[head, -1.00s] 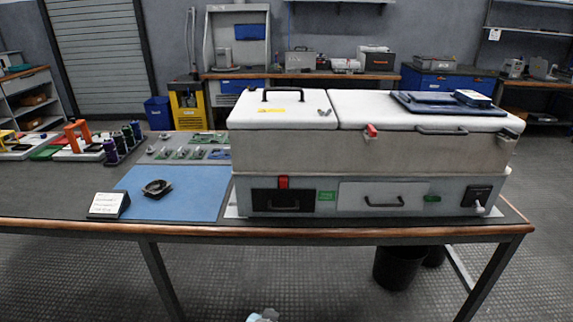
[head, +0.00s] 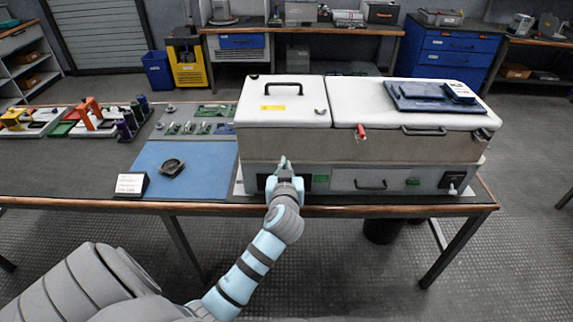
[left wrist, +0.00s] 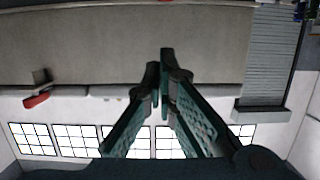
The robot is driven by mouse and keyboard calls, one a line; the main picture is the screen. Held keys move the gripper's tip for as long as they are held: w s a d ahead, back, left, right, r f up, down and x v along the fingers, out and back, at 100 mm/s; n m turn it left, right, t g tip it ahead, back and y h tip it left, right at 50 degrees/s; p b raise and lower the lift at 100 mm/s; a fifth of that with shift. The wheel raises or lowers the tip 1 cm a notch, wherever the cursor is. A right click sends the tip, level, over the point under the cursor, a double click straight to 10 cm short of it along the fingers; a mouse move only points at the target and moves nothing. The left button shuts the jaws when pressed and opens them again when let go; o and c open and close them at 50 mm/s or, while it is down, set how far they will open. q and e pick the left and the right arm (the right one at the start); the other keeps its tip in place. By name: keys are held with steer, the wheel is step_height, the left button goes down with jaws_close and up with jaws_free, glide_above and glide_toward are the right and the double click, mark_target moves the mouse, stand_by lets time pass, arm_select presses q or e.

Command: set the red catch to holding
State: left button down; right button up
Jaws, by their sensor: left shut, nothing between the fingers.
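The capacitor bank is a long grey case (head: 300,145) with white lids, standing on the table. One red catch (head: 362,132) is on its upper front, near the gap between the lids; it also appears as a red piece at the left of the left wrist view (left wrist: 37,100). A second red piece, above the lower-left black panel, is hidden behind my left gripper in the head view; a sliver of red shows at the top edge of the left wrist view (left wrist: 165,1). My left gripper (head: 284,162) is shut and empty in front of the case's left part. Contact cannot be told.
A blue mat (head: 195,178) with a dark round part (head: 172,167) and a white card (head: 131,184) lie left of the case. A dark blue tray (head: 430,97) lies on the right lid. The table's front edge (head: 400,209) passes below my arm.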

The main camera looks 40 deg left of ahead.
arm_select(q)
steer(key=b+x, duration=0.1)
steer(key=x, duration=0.6)
steer(key=shift+w+a+f, duration=0.2)
steer(key=shift+w, duration=0.05)
steer(key=f, duration=0.2)
steer(key=shift+w+a+f+b, duration=0.2)
steer(key=shift+w+f+b, duration=0.1)
steer(key=shift+f+b, duration=0.05)
steer(key=shift+s+f, duration=0.1)
steer(key=shift+f, duration=0.55)
step_height(320, 180, down, 3)
steer(key=b, duration=0.3)
steer(key=shift+r, duration=0.15)
steer(key=shift+d+r, duration=0.1)
steer(key=shift+r, duration=0.05)
